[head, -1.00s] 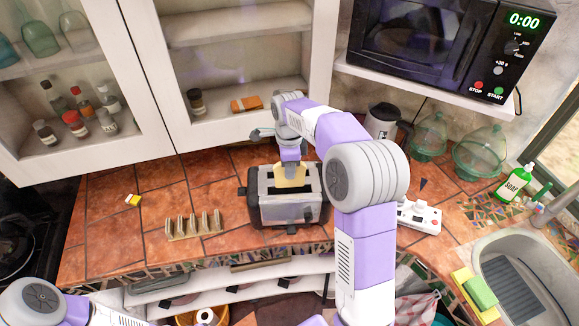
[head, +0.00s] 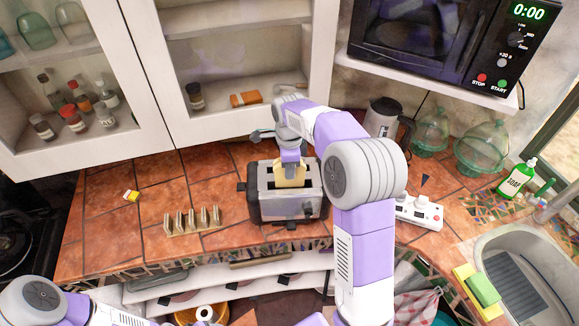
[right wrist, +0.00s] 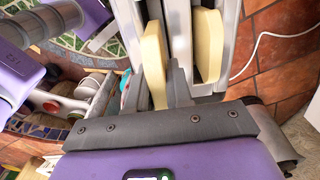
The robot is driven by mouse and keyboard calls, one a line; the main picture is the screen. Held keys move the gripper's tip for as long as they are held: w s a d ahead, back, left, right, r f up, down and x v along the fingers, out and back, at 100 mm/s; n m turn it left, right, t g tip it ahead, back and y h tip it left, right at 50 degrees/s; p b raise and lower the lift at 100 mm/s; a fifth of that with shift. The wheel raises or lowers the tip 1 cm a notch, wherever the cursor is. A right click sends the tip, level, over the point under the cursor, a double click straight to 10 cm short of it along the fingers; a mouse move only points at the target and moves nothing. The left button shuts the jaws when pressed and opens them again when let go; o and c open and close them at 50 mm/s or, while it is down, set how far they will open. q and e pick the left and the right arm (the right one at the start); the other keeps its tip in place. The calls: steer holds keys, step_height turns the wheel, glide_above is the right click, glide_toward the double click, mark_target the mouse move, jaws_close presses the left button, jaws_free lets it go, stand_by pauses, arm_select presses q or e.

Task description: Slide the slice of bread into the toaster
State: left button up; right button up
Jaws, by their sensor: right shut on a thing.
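The toaster (head: 287,207), silver and black with two slots, stands on the tiled counter. My right gripper (head: 291,163) is above its top, shut on a pale slice of bread (head: 289,178). In the right wrist view the held slice (right wrist: 155,58) is upright between the fingers (right wrist: 160,88), lined up along one slot of the toaster (right wrist: 180,35); I cannot tell how deep its lower edge is. A second pale slice (right wrist: 207,45) shows in the other slot there. My left gripper is out of view; only part of its arm shows at bottom left.
A wooden rack (head: 192,222) stands left of the toaster, with a small yellow-white item (head: 131,195) beyond. A white device with knobs (head: 418,212) is to the right. A kettle (head: 383,117), glass domes (head: 480,152) and the sink (head: 520,280) are further right.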

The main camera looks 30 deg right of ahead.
steer(key=shift+f+b, duration=0.55)
steer(key=shift+f, duration=0.45)
steer(key=o, duration=0.5)
stand_by(0.4)
steer(key=o, duration=0.6)
steer(key=shift+c, duration=0.2)
steer(key=shift+r, duration=0.1)
step_height(320, 180, up, 8)
steer(key=shift+f+p, duration=0.25)
steer(key=shift+p, duration=0.15)
